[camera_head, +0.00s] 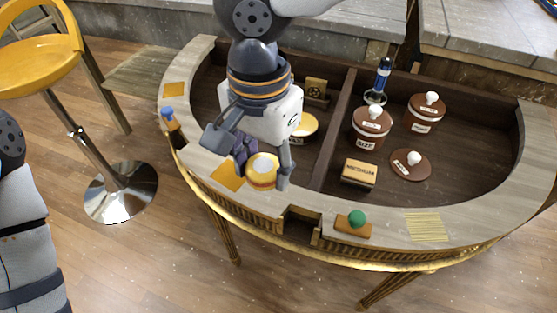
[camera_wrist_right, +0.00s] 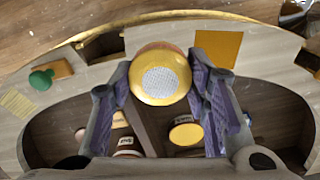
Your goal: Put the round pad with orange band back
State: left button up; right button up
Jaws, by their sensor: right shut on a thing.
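The round pad with the orange band (camera_head: 262,172) has a pale yellow top and a darker band around its side. My right gripper (camera_head: 264,162) is shut on it, with one finger on each side. In the right wrist view the pad's yellow face with a grey textured centre (camera_wrist_right: 160,78) shows between the fingers (camera_wrist_right: 160,64). The pad is over the console's front rim, just right of an orange square (camera_head: 228,176); I cannot tell its height above the rim. Of my left arm only links show at the left edge; its gripper is out of view.
A round yellow-topped thing (camera_head: 305,126) is in the left well, partly hidden by my gripper. Brown lidded jars (camera_head: 371,127), a loose lid (camera_head: 410,164) and a labelled block (camera_head: 359,173) fill the right well. A green-knobbed block (camera_head: 353,225) and a small bottle (camera_head: 173,127) stand on the rim.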

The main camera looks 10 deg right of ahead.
jog(key=w+d+f, duration=0.2)
jog(key=w+f, duration=0.1)
jog(key=w+d+f+b, duration=0.1)
jog(key=w+d+f, duration=0.1)
jog(key=w+f, duration=0.1)
jog(key=w+d+f+b, duration=0.1)
jog(key=w+d+f, duration=0.2)
jog(key=w, duration=0.2)
jog(key=shift+f, duration=0.3)
jog(key=f, duration=0.3)
jog(key=shift+w+d, duration=0.15)
jog(key=shift+w, duration=0.05)
jog(key=shift+f, duration=0.25)
jog(key=o, duration=1.1)
jog(key=shift+f, duration=0.1)
pick_arm(q)
jog(key=s+f+g, duration=0.1)
jog(key=s+f, duration=0.1)
jog(key=shift+s+a+f, duration=0.1)
jog(key=shift+s+f, duration=0.25)
jog(key=shift+f, duration=0.05)
jog(key=shift+w+r+p, duration=0.3)
jog(key=shift+w+r, duration=0.1)
pick_arm(e)
notch_tip(320, 180, up, 12)
jog(key=shift+r, duration=0.25)
